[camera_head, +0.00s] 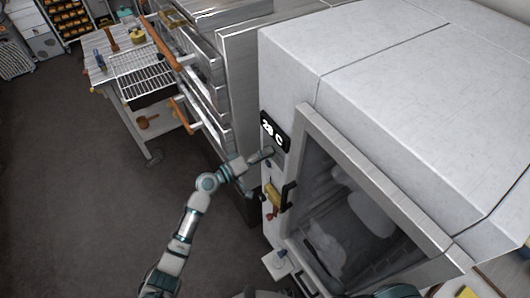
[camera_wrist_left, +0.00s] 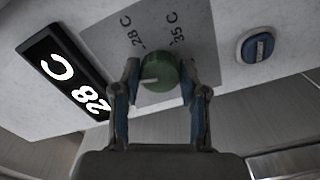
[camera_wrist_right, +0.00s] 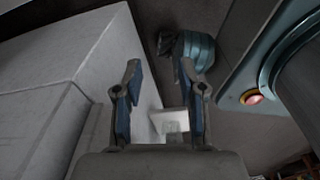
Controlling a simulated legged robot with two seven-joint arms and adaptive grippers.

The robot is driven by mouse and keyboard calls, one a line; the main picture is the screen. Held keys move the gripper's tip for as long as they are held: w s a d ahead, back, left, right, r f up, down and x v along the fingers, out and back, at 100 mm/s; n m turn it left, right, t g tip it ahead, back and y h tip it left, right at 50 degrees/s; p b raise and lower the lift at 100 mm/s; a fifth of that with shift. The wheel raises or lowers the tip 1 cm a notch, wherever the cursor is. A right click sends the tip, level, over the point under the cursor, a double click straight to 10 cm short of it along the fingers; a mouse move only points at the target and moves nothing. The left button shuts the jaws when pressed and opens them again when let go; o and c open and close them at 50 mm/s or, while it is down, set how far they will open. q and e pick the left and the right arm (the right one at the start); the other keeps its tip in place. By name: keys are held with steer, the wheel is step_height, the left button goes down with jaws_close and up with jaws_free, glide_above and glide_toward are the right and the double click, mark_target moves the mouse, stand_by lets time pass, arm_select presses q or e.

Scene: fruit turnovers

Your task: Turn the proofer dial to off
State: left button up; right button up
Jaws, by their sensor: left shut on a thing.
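The proofer (camera_head: 300,45) is the large pale cabinet at the right in the head view. Its black display (camera_head: 274,131) reads 28 C and also shows in the left wrist view (camera_wrist_left: 62,72). The green dial (camera_wrist_left: 166,68) sits on a grey plate marked 28 C and 35 C, with a white pointer mark toward the lower left. My left gripper (camera_wrist_left: 160,74) is shut on the dial, one finger on each side. In the head view my left gripper (camera_head: 262,155) reaches the panel below the display and hides the dial. My right gripper (camera_wrist_right: 163,92) is open and empty.
A blue knob (camera_wrist_left: 257,47) sits beside the dial plate. The dark floor (camera_head: 80,200) is clear.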

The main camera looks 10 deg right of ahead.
arm_select(q)
steer(key=shift+w+a+n+p, duration=0.15)
steer(key=shift+n+p, duration=0.3)
steer(key=shift+n, duration=0.75)
steer(key=shift+f, duration=0.1)
steer(key=o, duration=1)
steer(key=shift+o, duration=0.7)
steer(key=shift+a, duration=0.1)
steer(key=shift+a, duration=0.1)
